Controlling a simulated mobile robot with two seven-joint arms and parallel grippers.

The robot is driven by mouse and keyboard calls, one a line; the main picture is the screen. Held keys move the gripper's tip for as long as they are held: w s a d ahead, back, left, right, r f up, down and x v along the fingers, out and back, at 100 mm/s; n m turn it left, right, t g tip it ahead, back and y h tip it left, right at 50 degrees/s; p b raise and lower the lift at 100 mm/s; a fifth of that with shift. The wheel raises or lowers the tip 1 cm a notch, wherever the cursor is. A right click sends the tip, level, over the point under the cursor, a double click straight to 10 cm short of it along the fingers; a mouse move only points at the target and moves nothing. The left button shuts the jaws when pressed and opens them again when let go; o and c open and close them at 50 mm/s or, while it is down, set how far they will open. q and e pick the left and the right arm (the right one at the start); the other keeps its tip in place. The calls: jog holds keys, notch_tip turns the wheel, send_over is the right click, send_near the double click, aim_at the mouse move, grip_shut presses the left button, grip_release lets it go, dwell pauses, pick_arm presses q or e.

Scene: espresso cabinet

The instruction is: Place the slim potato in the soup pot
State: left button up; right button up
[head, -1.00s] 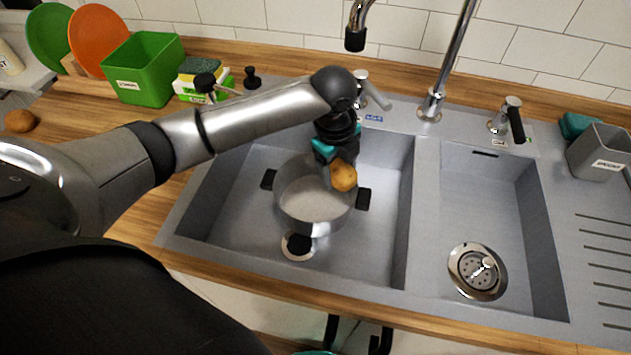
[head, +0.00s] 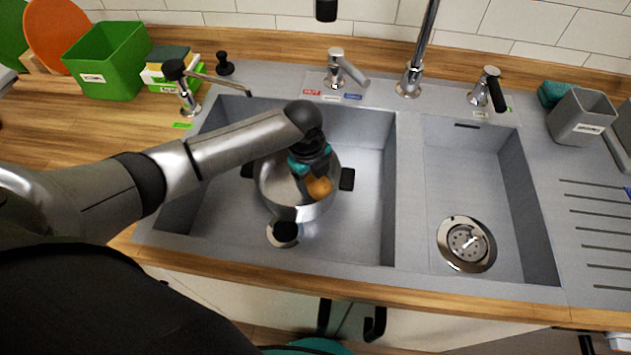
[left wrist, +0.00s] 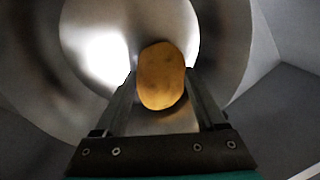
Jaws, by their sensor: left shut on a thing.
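The potato (head: 319,187) is golden brown and sits between the fingers of my left gripper (head: 314,176), which is shut on it. In the left wrist view the potato (left wrist: 161,76) shows between the two fingertips (left wrist: 160,88), with the shiny inside of the pot behind it. The soup pot (head: 283,200) is round steel with dark side handles and stands in the left sink basin. The gripper and potato are over the pot's right part, at about its opening; the exact height is hard to tell. My right gripper is out of view.
The left basin (head: 355,222) is clear around the pot, and the right basin (head: 470,190) holds only its drain. Taps (head: 338,68) stand behind the basins. A green box (head: 108,60) and sponges (head: 168,68) stand at the back left, a grey caddy (head: 580,117) at the right.

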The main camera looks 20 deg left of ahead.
aim_at(310, 186)
pick_arm(q)
jog(key=shift+f, duration=0.2)
jog(key=o, duration=1.2)
jog(key=shift+c, duration=0.2)
notch_tip(310, 186, up, 12)
jog(key=s+p, duration=0.1)
jog(key=p, duration=0.2)
jog(key=shift+s+a, duration=0.25)
jog(key=shift+a, duration=0.1)
jog(key=shift+r, duration=0.1)
